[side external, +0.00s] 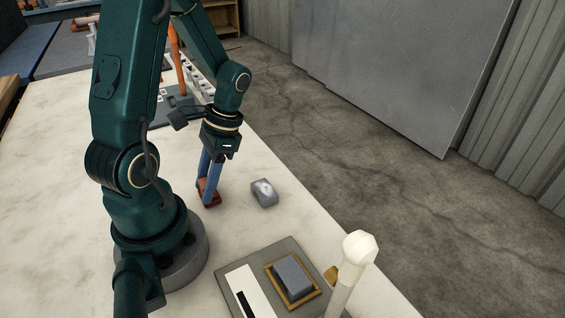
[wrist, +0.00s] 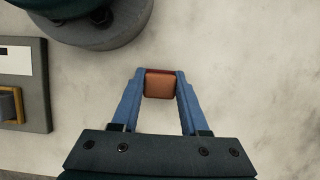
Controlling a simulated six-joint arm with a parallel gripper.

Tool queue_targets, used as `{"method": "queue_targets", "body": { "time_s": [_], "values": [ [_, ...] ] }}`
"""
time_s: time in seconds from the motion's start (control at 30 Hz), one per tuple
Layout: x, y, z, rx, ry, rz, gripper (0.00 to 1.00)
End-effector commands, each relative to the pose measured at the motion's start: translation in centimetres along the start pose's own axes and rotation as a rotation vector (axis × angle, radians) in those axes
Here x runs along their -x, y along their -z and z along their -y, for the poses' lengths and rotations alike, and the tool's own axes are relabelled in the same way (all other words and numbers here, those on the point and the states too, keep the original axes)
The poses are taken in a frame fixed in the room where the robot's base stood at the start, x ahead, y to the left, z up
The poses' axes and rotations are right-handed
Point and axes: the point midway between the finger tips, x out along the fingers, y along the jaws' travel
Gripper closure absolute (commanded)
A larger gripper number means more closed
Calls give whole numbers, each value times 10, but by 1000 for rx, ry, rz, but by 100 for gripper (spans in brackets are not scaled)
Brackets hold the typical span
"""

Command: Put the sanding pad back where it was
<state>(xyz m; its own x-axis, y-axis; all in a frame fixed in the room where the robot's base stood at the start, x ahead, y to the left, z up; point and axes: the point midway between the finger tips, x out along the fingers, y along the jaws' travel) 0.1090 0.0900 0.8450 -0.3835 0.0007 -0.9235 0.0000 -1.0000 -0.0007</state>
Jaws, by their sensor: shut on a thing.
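My gripper (side external: 208,192) points down over the pale table, with its blue fingers shut on a small red-and-brown block (wrist: 160,84). This block looks like the sanding pad. It sits between the fingertips in the wrist view, and its red edge (side external: 212,199) shows low near the table in the side external view. I cannot tell whether it touches the tabletop. A grey board (side external: 288,246) lies in front on the table. It bears a grey block (side external: 292,277) inside an ochre frame (side external: 314,298) and a white panel with a black strip (side external: 240,284).
A small grey block with a whitish top (side external: 263,192) lies to the right of my gripper, near the table edge. A cream knobbed post (side external: 358,250) stands at the front right. The tabletop (side external: 240,222) between my gripper and the board is clear.

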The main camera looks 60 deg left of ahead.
Motion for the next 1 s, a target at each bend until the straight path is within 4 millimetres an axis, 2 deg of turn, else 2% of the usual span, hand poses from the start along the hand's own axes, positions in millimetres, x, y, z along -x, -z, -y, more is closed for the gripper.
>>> {"method": "queue_targets", "body": {
  "time_s": [0.3, 0.33, 0.37, 0.4, 0.77, 0.87, 1.0],
  "values": [
    [-3, 1, 0, 0, -1, 1, 100],
    [-2, 1, 0, 1, 0, 0, 44],
    [-2, 1, 0, 1, 0, 0, 33],
    [-2, 1, 0, 1, 0, 0, 26],
    [1, 0, 0, 0, 0, -1, 26],
    [13, 1, 1, 2, 4, -3, 26],
    [38, 2, 1, 1, 6, -8, 26]
  ]
}}
